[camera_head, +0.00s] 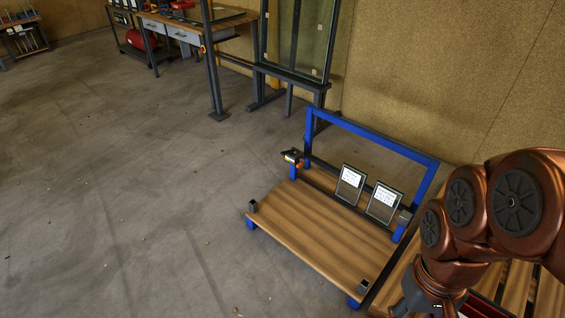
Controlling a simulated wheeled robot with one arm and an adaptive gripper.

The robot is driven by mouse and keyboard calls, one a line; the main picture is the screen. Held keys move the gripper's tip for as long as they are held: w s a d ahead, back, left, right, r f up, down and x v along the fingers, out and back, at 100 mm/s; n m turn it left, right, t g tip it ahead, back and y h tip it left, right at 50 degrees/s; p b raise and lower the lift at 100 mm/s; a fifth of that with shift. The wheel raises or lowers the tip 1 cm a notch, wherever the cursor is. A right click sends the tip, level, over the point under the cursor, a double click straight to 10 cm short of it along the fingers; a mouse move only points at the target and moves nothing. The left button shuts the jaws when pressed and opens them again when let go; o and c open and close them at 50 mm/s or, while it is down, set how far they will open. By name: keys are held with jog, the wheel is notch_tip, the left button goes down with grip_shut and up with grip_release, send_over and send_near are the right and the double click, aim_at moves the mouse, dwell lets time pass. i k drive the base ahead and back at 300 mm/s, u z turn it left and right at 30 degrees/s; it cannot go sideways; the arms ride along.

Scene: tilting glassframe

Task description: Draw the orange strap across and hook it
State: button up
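A wood-decked cart (310,235) with a blue upright frame (375,134) stands right of centre. A small dark buckle or ratchet (291,155) sits on the frame's left post. A small orange piece (299,165) shows beside it, which looks like the end of the orange strap; no strap runs across the frame. A dark fitting (405,215) sits on the right post; I cannot tell if it is a hook. Two small dark-framed panels with white labels, left (349,186) and right (384,203), lean against the frame. My gripper is below the picture's bottom edge.
My copper arm covers the lower right, over a slatted wooden surface (516,290) beside the cart. A tall glass rack (297,45) and a workbench (187,32) stand behind. The concrete floor at left is clear.

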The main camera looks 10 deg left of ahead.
aim_at(303, 161)
jog(key=u, duration=0.65)
jog(key=i, duration=0.55)
jog(key=u, duration=0.9)
jog(key=i, duration=1.95)
jog(key=z, duration=0.45)
